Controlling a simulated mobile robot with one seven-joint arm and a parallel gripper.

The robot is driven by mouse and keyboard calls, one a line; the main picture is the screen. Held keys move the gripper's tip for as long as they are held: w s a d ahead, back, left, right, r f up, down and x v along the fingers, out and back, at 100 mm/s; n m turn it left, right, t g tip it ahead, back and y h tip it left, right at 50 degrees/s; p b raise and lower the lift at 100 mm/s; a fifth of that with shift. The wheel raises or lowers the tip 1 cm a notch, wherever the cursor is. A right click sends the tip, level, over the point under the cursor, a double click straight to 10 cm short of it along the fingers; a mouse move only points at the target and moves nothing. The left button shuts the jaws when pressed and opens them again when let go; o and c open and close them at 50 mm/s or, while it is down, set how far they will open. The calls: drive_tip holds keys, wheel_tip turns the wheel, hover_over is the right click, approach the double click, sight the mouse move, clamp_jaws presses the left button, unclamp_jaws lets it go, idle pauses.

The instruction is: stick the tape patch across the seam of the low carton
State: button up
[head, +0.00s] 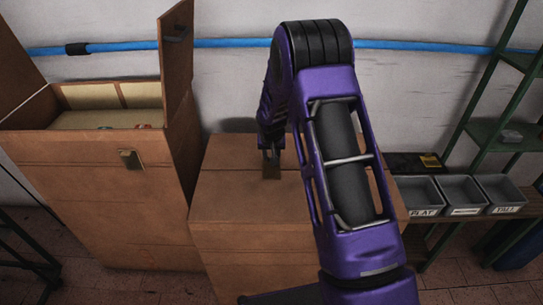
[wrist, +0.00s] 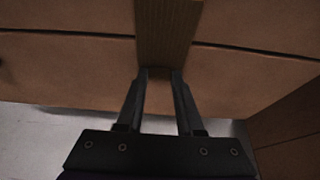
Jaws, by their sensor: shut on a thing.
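The low carton (head: 240,215) stands in the middle of the head view, its brown top closed, with a dark seam running across it. The tape patch (head: 271,172) is a darker brown strip at the top of the carton. My gripper (head: 270,154) is shut on the patch's near end in the wrist view (wrist: 158,74). There the patch (wrist: 166,35) extends away from the fingertips and crosses the line of the seam (wrist: 75,36) on the carton top (wrist: 60,65). I cannot tell whether the patch touches the cardboard. My arm hides the carton's right part in the head view.
A taller open carton (head: 95,205) stands close on the left, with a raised flap (head: 176,65) and a small tan piece (head: 131,159) on its front. Grey bins (head: 462,193) sit on a bench at right, beside a green shelf (head: 500,135). A blue pipe (head: 220,43) runs along the wall.

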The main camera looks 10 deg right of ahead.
drive_tip(key=shift+f, duration=0.15)
drive_tip(key=o, duration=1.5)
drive_tip(key=shift+r, duration=0.2)
wheel_tip(320, 180, up, 7)
drive_tip(key=p, duration=0.3)
drive_tip(key=shift+f+p, duration=0.1)
drive_tip(key=shift+p, duration=0.2)
